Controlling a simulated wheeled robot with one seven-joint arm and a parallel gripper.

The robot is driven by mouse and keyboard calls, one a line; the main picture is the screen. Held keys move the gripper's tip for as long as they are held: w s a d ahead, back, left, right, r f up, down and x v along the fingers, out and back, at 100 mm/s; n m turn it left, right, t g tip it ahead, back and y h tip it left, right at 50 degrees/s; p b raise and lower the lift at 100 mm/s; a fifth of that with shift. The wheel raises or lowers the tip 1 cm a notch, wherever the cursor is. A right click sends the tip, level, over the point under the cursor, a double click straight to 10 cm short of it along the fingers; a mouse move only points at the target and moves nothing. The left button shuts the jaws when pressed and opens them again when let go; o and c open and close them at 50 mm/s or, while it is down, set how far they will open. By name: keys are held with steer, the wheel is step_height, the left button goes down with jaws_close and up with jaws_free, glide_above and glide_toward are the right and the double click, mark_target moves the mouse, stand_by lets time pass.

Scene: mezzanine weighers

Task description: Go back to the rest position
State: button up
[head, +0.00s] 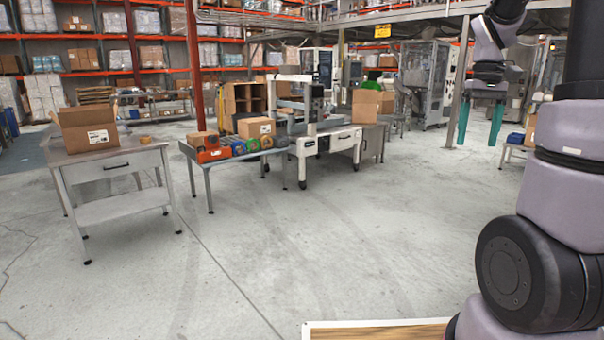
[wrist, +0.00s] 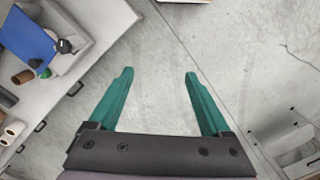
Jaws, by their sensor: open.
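My gripper (head: 480,124) hangs at the upper right of the head view, fingers pointing down, in the air above the concrete floor. In the wrist view my gripper (wrist: 158,95) shows two teal fingers spread wide apart with only bare floor between and beyond them. It is open and holds nothing. My arm fills the right side of the head view.
A grey table (head: 104,164) with an open carton (head: 88,129) stands at left. A second table (head: 203,166) holds several boxes, beside a white machine (head: 330,142). A white worktop (wrist: 108,22) with a blue item (wrist: 30,42) lies left in the wrist view. The middle floor is clear.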

steer(key=s+a+r+m+t, duration=0.1)
steer(key=s+a+r+t, duration=0.2)
steer(key=s+a, duration=0.3)
steer(key=s+a+r+m+t+y, duration=0.1)
steer(key=s+a+t, duration=0.4)
steer(key=a, duration=0.5)
step_height(320, 180, up, 3)
steer(key=s+m, duration=0.1)
steer(key=s, duration=0.1)
steer(key=shift+s+a+f+y, duration=0.15)
steer(key=shift+s+a+y, duration=0.15)
